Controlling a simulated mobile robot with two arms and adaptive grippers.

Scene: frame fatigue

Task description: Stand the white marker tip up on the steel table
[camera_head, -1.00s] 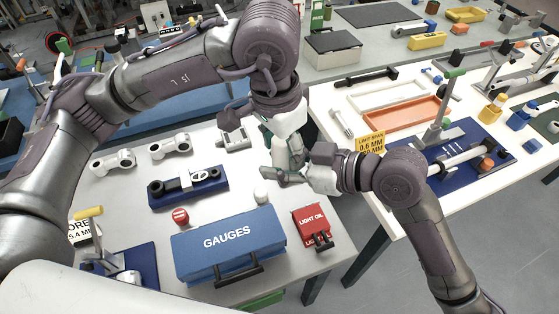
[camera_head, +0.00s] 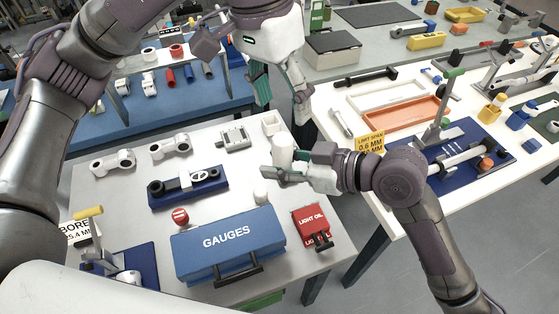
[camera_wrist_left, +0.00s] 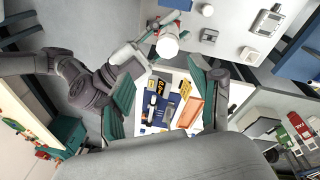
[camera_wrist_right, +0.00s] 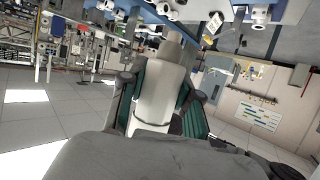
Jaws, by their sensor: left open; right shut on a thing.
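The white marker (camera_head: 283,150) is held in my right gripper (camera_head: 285,174), above the right part of the steel table (camera_head: 105,192). It looks roughly upright in the head view; its lower part is hidden by the fingers. In the right wrist view the thick white marker (camera_wrist_right: 160,88) lies between the green fingers, its narrower end away from the palm. My left gripper (camera_head: 279,93) is open and empty, higher and apart from the marker. In the left wrist view a round white end of the marker (camera_wrist_left: 167,45) shows beyond the open fingers.
A blue GAUGES box (camera_head: 229,247), a red LIGHT OIL box (camera_head: 311,226), a red knob (camera_head: 180,216) and a small white piece (camera_head: 261,197) stand at the front. A white square container (camera_head: 271,124) and a grey device (camera_head: 234,138) stand behind. Bare tabletop lies in the middle.

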